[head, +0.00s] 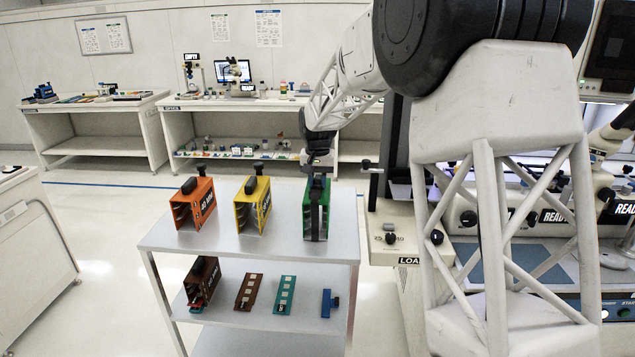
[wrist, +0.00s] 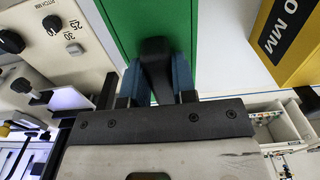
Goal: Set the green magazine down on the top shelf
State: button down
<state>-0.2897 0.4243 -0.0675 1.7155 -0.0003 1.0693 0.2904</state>
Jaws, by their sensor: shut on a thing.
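The green magazine (head: 326,213) is upright at the right end of the top shelf (head: 266,242) in the head view. Its base appears to touch the shelf. My gripper (head: 318,183) is above it, shut on its black top handle. In the wrist view the gripper's blue-grey fingers (wrist: 158,82) stand on either side of the black handle (wrist: 155,62), with the green top (wrist: 150,22) beyond. The magazine's far side is hidden.
A yellow magazine (head: 252,208) and an orange magazine (head: 195,207) stand to the left on the same shelf. The lower shelf (head: 225,311) holds a brown magazine (head: 202,281) and several flat strips. A machine with a dial panel (head: 392,236) stands close on the right.

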jog(key=shift+f, duration=0.1)
dwell(0.3)
jog(key=c, duration=0.9)
grip_release()
notch_tip(320, 180, up, 12)
jog(key=shift+r, duration=0.1)
jog(key=shift+d, duration=0.1)
dwell(0.6)
